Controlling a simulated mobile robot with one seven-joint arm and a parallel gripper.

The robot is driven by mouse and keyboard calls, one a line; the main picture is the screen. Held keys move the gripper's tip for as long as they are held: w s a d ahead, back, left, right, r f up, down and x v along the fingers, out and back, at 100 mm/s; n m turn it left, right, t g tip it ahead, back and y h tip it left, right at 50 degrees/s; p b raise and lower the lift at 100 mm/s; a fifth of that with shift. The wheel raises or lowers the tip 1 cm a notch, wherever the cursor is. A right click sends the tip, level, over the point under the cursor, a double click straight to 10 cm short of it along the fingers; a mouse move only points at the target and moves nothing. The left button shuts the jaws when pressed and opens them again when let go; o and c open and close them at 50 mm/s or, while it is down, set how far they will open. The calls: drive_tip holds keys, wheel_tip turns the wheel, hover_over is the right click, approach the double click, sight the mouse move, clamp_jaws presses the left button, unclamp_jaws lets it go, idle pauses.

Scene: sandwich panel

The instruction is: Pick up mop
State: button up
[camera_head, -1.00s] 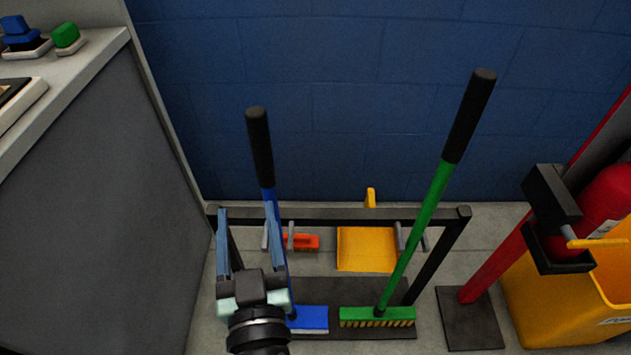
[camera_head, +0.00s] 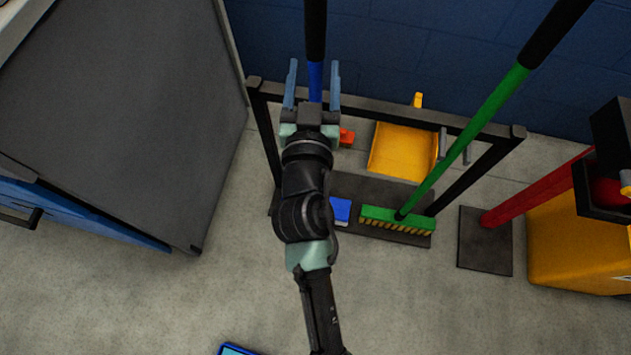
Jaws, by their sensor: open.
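The mop, with a black grip and blue handle (camera_head: 315,79), stands upright in the black rack. Its blue flat head (camera_head: 340,210) rests on the rack's base, partly hidden behind my arm. My gripper (camera_head: 313,85) is open, with one blue finger on each side of the handle as seen from above. The handle shows between the fingers, apart from both. I cannot tell whether it is truly between them in depth. The lower handle is hidden behind my gripper and wrist.
A green broom (camera_head: 470,130) leans in the rack (camera_head: 370,110) to the right. A yellow dustpan (camera_head: 403,150) hangs between. A red post (camera_head: 530,190) and yellow bucket (camera_head: 572,240) stand at right. A grey cabinet (camera_head: 120,110) stands at left. The floor in front is mostly clear.

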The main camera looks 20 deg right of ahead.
drive_tip(key=shift+x, duration=2.25)
clamp_jaws()
drive_tip(key=shift+r, duration=0.1)
